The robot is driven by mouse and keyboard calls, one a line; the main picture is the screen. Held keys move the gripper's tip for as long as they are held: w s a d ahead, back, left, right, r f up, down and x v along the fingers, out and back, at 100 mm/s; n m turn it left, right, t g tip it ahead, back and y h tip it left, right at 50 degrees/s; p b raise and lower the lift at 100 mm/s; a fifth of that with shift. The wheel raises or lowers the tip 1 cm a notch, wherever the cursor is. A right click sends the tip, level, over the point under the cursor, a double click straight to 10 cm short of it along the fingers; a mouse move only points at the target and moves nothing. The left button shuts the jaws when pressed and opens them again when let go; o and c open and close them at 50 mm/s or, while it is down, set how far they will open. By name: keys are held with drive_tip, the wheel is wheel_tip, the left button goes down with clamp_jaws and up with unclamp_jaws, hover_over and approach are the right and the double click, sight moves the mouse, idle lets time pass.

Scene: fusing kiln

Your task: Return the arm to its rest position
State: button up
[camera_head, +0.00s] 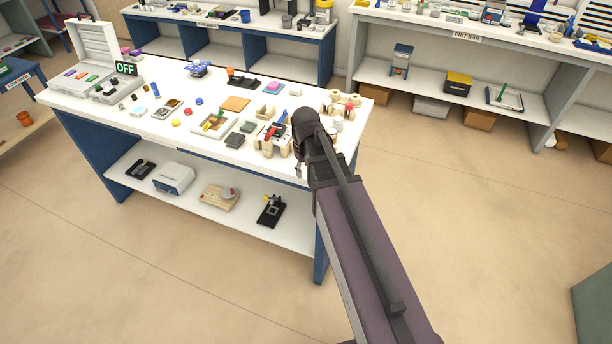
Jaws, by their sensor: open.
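My arm reaches from the bottom of the view up to the right end of the white work table (85,96). My gripper (299,163) is at the arm's far end, mostly hidden by my dark wrist, beside the table's front edge. It is open, and I see nothing held in it. Whether it touches anything on the table cannot be made out.
Wooden blocks and tools (275,138) stand close left of my wrist. A kiln (108,85) with raised lid and an OFF sign (126,68) are at the table's left. A shelf unit (420,75) stands behind. Floor right of the table is clear.

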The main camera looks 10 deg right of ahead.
drive_tip(key=shift+s+f, duration=0.2)
drive_tip(key=shift+s, duration=0.1)
drive_tip(key=s+m, duration=0.3)
drive_tip(key=s, duration=0.6)
drive_tip(key=shift+s, duration=0.15)
idle(1.1)
